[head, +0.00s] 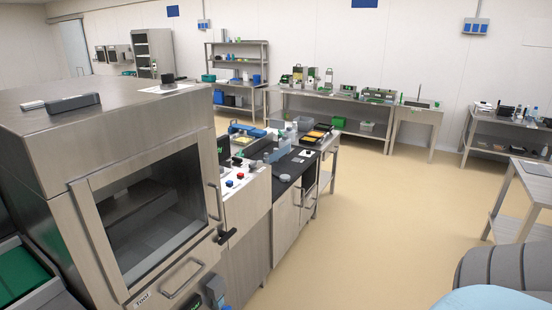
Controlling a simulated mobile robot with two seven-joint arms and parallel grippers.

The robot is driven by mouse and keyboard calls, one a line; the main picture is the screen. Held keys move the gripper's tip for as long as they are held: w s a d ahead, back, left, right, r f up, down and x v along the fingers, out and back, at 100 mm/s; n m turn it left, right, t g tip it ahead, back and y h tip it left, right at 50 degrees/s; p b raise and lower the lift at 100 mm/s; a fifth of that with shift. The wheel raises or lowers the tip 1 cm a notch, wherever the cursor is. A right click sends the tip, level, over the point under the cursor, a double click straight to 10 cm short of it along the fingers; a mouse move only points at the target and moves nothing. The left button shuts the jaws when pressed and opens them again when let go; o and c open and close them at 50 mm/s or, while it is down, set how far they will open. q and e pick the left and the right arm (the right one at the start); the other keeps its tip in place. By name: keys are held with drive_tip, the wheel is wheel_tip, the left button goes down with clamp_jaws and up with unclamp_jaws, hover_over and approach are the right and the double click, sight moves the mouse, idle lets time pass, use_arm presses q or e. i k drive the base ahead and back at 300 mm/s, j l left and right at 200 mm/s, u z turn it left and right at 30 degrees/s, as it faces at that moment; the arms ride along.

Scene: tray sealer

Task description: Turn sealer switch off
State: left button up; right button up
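No tray sealer can be told for certain from this view. A pale panel with red and blue knobs (238,176) stands just right of the big steel cabinet, and I cannot tell whether one of them is the sealer switch or which way it is set. The steel cabinet (60,210) fills the left side, with a glass door (150,215), a dark handle or latch (228,236) on its right side, and a small dark object with green (215,290) low at its front. Neither of my grippers can be made out.
A black-topped counter (290,166) with bottles and trays runs behind the panel. Steel benches (345,98) with equipment line the back wall. A steel table (532,183) stands at the right. The beige floor (395,200) between is clear. A grey ribbed shape (505,270) fills the lower right.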

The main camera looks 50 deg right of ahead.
sight(237, 160)
drive_tip(key=z, duration=1.25)
drive_tip(key=i+l+u, duration=0.25)
drive_tip(key=i+l, duration=0.2)
drive_tip(key=i+l+u, duration=0.3)
drive_tip(key=i+l, duration=0.25)
